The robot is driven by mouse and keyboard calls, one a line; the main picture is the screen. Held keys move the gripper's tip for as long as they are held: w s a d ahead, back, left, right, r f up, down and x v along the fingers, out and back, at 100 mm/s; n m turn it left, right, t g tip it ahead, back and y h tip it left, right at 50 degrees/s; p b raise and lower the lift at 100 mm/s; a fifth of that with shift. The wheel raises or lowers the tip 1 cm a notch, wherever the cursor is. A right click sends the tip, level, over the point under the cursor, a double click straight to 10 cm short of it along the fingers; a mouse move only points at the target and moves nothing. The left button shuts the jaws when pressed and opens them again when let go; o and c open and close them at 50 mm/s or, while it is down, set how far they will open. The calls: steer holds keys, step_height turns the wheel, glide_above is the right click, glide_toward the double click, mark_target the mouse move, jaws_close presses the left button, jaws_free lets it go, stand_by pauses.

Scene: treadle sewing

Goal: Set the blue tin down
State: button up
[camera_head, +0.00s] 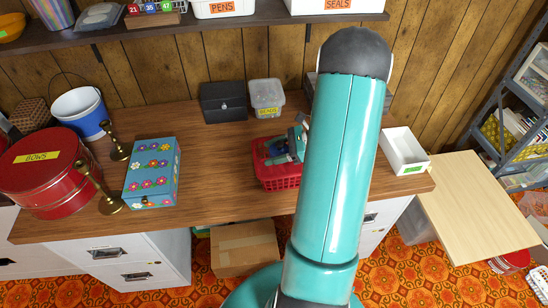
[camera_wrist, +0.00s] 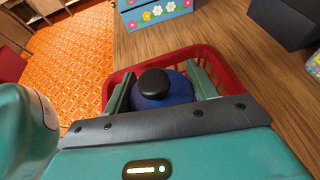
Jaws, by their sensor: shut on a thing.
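The blue tin (camera_wrist: 178,92), with a round black knob on its lid, sits between the two fingers of my gripper (camera_wrist: 160,72) in the wrist view. My gripper is shut on it. The tin is over or inside a red basket (camera_wrist: 215,58); I cannot tell whether it touches the basket floor. In the head view my gripper (camera_head: 297,142) is at the red basket (camera_head: 278,182) on the wooden desk (camera_head: 225,195).
A flowered box (camera_head: 152,175), brass candlesticks (camera_head: 118,145) and a red round tin (camera_head: 48,180) stand to the left. A black box (camera_head: 223,103) and a clear tub (camera_head: 266,98) are behind the basket. A white tray (camera_head: 403,152) is at the right. Desk left of the basket is clear.

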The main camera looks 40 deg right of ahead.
steer(key=shift+w+d+f, duration=0.15)
steer(key=shift+d+f, duration=0.1)
steer(key=shift+f, duration=1.55)
steer(key=shift+f, duration=0.2)
steer(key=shift+f, duration=0.35)
steer(key=shift+f, duration=0.1)
steer(key=o, duration=1)
steer(key=shift+o, duration=0.2)
